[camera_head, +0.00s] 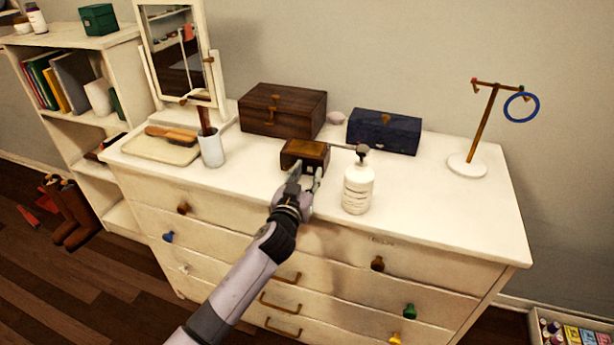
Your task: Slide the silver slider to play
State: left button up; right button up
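A small brown wooden box (305,153) stands near the middle of the white dresser top. My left gripper (306,172) is at the front face of this box, with its two fingers pointing at it. A gap shows between the fingers, and I see nothing held in them. Whether they touch the box is unclear. The silver slider cannot be made out; the gripper covers part of the box front. A thin rod with a dark knob (362,150) shows at the box's right. I cannot tell whether it belongs to the box or the bottle. My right gripper is out of view.
A white bottle (358,190) stands close to the right of my gripper. Behind are a larger wooden box (282,110) and a dark blue box (384,131). A white cup (211,150) stands left, and a ring stand (468,165) right. The dresser top (440,215) is clear at front right.

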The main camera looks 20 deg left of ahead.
pick_arm(q)
jog(key=shift+w, duration=0.2)
jog(key=shift+c, duration=0.2)
grip_shut()
dwell(0.6)
